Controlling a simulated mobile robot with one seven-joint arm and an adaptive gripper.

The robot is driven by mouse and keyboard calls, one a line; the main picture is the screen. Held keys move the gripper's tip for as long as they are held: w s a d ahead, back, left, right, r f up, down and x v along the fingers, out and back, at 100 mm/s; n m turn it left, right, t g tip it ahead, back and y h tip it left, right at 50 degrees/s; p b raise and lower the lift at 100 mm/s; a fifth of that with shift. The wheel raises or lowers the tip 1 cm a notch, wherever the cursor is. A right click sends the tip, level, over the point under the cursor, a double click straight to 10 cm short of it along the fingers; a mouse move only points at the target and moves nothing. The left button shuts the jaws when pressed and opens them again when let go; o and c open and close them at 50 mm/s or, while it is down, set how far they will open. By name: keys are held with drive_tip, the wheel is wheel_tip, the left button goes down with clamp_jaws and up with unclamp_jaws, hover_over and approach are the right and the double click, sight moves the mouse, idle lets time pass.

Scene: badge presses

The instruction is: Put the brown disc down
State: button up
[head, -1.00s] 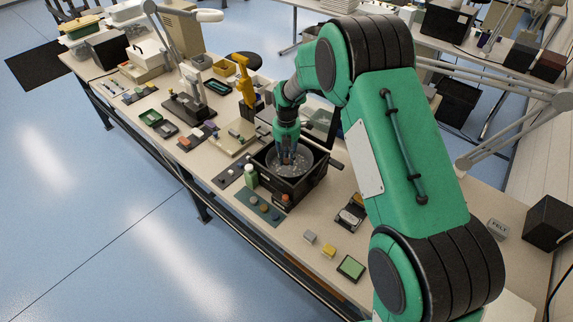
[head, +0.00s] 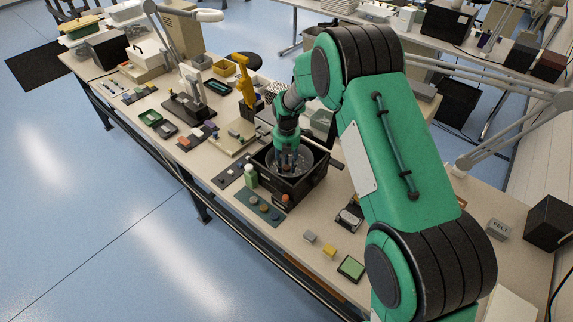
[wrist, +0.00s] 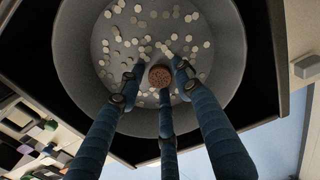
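The brown disc (wrist: 160,75) shows in the wrist view among the tips of my three blue fingers. My gripper (wrist: 159,72) points down into a round grey bowl (wrist: 75,62). The near finger's tip meets the disc's edge in the picture. Narrow gaps seem to show beside the other two tips, so I cannot tell if the disc is gripped or lies loose. Many small pale discs (wrist: 118,38) are scattered on the bowl's floor. In the head view my gripper (head: 288,170) is inside the bowl, which sits in a black box (head: 312,185); the brown disc cannot be made out there.
A dark green mat (head: 243,196) with small round pieces lies in front of the box. A pale green bottle (head: 251,176) and an orange-topped block (head: 285,199) stand close by. A yellow press (head: 243,75) stands behind left. Small blocks (head: 310,237) lie to the right.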

sight(287, 167)
drive_tip(key=shift+r, duration=0.2)
wheel_tip(287, 167, up, 12)
drive_tip(key=p, duration=0.1)
drive_tip(key=shift+p, duration=0.4)
idle(0.4)
idle(0.6)
